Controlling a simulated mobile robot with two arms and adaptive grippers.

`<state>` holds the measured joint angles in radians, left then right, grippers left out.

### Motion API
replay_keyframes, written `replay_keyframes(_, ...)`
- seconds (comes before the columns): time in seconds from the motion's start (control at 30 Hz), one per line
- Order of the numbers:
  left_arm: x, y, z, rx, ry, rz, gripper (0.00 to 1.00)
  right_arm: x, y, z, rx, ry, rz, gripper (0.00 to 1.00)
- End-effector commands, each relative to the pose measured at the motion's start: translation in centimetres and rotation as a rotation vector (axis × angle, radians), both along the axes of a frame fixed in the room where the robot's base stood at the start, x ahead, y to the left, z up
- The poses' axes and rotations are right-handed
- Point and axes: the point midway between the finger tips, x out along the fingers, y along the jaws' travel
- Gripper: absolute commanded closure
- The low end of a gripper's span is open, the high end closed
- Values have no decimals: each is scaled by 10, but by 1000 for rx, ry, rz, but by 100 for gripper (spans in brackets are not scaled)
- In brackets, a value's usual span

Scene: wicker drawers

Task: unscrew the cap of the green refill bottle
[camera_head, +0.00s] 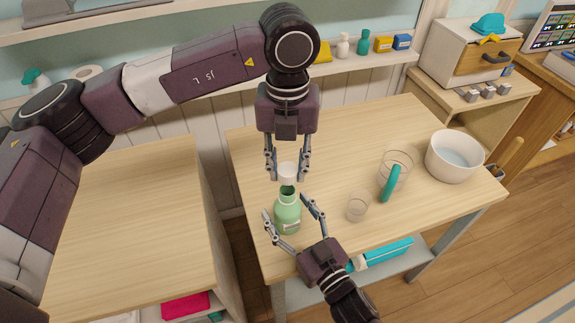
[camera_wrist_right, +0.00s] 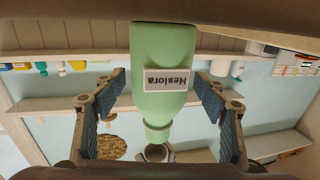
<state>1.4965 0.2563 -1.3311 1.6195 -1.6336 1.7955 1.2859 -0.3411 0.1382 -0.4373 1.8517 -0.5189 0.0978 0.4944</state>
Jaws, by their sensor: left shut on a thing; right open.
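The green refill bottle (camera_head: 288,214) stands upright near the front left of the table, its neck opening showing dark. The white cap (camera_head: 287,172) is just above the neck, apart from it. My left gripper (camera_head: 287,174) points down and is shut on the cap. My right gripper (camera_head: 285,206) is open, with a finger on each side of the bottle. In the right wrist view, the bottle (camera_wrist_right: 165,70) appears upside down between the spread fingers, with gaps on both sides. The cap (camera_wrist_right: 157,152) shows there beyond the neck, partly hidden.
On the table (camera_head: 330,135), a small clear glass (camera_head: 358,207) stands right of the bottle. Farther right are a clear pitcher (camera_head: 402,161) with a teal handle and a white bowl (camera_head: 454,157). A shelf (camera_head: 370,62) with small bottles and boxes runs behind. The table's back middle is clear.

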Motion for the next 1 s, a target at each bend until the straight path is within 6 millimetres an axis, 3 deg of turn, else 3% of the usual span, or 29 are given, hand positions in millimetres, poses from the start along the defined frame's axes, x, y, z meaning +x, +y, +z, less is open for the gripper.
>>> replay_keyframes(0.6,0,0,0,0,0,0,100,-90,-49,-1,-1,4,0,34)
replay_keyframes(1.0,0,0,0,0,0,0,100,-103,-57,0,0,-1,0,34)
